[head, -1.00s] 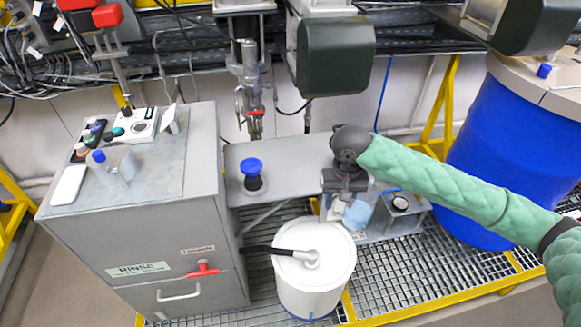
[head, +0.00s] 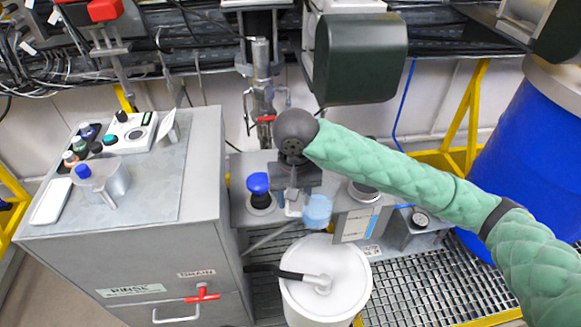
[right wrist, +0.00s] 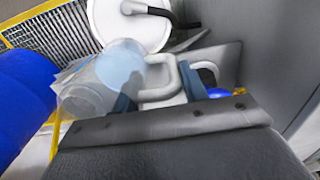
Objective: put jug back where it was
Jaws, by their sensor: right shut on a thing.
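My right gripper (head: 297,200) is shut on the handle of a clear jug with a light blue end or content (head: 318,211). In the right wrist view the clear jug (right wrist: 90,92) lies left of the fingers, and its pale handle (right wrist: 160,92) is between the gripper's fingers (right wrist: 155,97). The jug is held just behind and above the white lidded bucket (head: 325,270), by the edge of the grey bench (head: 240,175). Whether it touches the bench is unclear. My left gripper is not in view.
A blue-capped bottle (head: 259,190) stands on the bench close left of the gripper. A grey cabinet (head: 150,240) with another clear vessel (head: 114,180) on top stands at the left. A blue drum (head: 535,150) is at the right. A dark box (head: 360,60) hangs above.

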